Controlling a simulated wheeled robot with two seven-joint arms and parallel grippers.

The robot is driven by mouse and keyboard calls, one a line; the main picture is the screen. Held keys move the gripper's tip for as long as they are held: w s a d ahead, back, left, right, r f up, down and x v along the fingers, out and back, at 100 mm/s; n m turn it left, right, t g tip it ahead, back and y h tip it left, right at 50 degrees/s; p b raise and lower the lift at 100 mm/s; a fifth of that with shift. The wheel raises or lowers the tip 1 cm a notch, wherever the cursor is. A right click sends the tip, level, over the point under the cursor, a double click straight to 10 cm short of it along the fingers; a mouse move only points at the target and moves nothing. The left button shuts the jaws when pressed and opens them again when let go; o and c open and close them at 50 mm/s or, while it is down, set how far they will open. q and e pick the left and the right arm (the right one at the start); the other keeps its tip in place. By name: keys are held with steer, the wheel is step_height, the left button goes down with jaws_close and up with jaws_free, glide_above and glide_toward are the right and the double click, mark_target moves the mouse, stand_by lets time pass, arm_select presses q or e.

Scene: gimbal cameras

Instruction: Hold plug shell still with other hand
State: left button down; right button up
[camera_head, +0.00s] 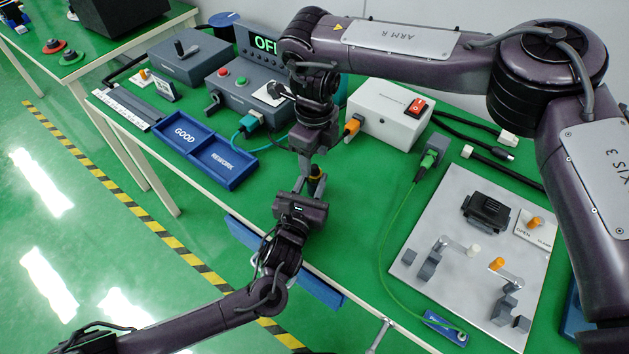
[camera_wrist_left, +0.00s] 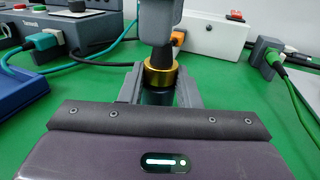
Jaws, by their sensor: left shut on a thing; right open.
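The plug shell (camera_head: 317,184) is a small dark cylinder with a gold ring, held upright above the front edge of the green table. It also shows in the left wrist view (camera_wrist_left: 159,78), between two grey fingers. My left gripper (camera_head: 312,188) reaches up from the lower left and is shut on the plug shell. My right gripper (camera_head: 316,160) comes down from above, directly over the shell, and is open. In the left wrist view a grey part and a black tapered piece sit right above the gold ring. Whether the right fingers touch the shell is hard to tell.
A blue tray (camera_head: 203,146) marked GOOD and REWORK lies left. A grey fixture plate (camera_head: 440,205) with clamps and a green cable (camera_head: 387,215) are right.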

arm_select(q)
steer(key=shift+s+f, duration=0.1)
steer(key=shift+f, duration=0.25)
arm_select(e)
steer(key=o, duration=0.6)
step_height(320, 180, up, 12)
steer(key=shift+s, duration=0.1)
arm_select(q)
steer(key=c, duration=1.2)
jaws_free()
steer(key=shift+o, duration=1)
steer(key=shift+r, duration=0.15)
steer(key=shift+v, duration=3.75)
arm_select(e)
steer(key=shift+f, duration=0.15)
